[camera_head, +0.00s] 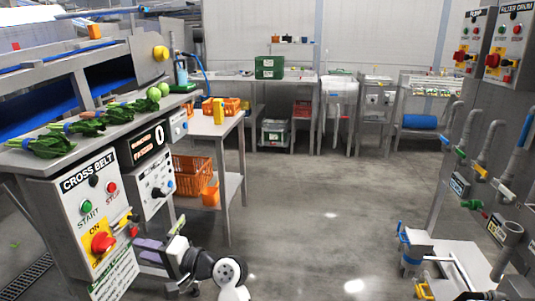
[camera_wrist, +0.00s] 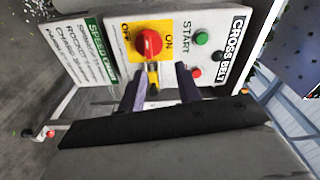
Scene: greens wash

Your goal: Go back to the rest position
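My gripper (camera_wrist: 160,75) is open, its two dark purple fingers apart with nothing held between them. It points at the CROSS BELT control panel (camera_wrist: 212,22), which also shows in the head view (camera_head: 72,205). The red rotary knob (camera_wrist: 149,43) on its yellow ON/OFF plate (camera_wrist: 126,33) lies just beyond the fingertips. A small yellow piece (camera_wrist: 152,78) appears in the gap between the fingers; I cannot tell whether they touch it. In the head view my gripper (camera_head: 150,246) is low, right of the panel's red knob (camera_head: 103,242).
Leafy bunches (camera_head: 40,145) lie on the ledge above the panel. A steel table (camera_head: 217,127) with orange crates (camera_head: 192,173) stands behind my arm. A pipe and valve stand (camera_head: 455,250) is at right. The middle floor (camera_head: 320,205) is clear.

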